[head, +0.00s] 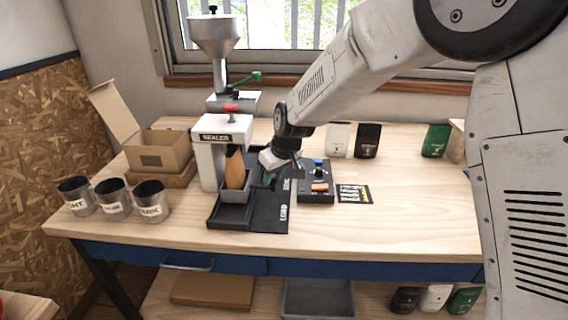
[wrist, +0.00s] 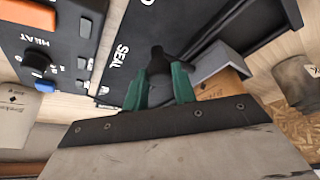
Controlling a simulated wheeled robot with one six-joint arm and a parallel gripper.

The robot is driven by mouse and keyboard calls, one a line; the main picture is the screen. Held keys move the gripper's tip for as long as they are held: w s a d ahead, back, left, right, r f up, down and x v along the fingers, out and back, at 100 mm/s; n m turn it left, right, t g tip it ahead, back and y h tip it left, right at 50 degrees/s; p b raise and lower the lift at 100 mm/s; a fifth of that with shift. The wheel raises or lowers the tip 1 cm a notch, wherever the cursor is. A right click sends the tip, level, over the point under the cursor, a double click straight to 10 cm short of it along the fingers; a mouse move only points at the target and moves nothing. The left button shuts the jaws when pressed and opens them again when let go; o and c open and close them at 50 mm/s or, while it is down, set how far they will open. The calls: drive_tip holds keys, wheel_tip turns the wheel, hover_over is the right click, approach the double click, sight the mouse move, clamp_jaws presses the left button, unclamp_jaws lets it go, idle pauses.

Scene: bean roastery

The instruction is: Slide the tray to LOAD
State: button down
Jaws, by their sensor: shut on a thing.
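The grey tray (head: 236,195) stands on the black track (head: 250,224) in front of the sealer (head: 222,140), with a brown bag (head: 235,168) upright in it. The tray is roughly level with the SEAL mark, which shows clearly in the wrist view (wrist: 122,56). The LOAD mark (head: 283,212) is nearer the front edge of the table, on bare track. My gripper (head: 270,178) is at the tray's right side. In the wrist view its green fingers (wrist: 160,82) are shut on the tray's dark handle (wrist: 158,62). The tray's grey wall (wrist: 218,60) shows beside them.
Several labelled tins (head: 114,198) stand at the left, with an open carton (head: 157,148) behind. The front strip of table is clear.

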drive_tip(key=shift+s+a, duration=0.2)
drive_tip(key=shift+s, duration=3.15)
drive_tip(key=shift+f, duration=0.1)
drive_tip(key=c, duration=1.1)
unclamp_jaws()
drive_tip(key=shift+s+a, duration=0.1)
drive_tip(key=shift+s, duration=0.1)
drive_tip(key=shift+c, duration=0.2)
drive_tip(key=shift+w, duration=0.1)
drive_tip(key=shift+r, duration=0.35)
drive_tip(key=v, duration=0.7)
drive_tip(key=shift+r, duration=0.1)
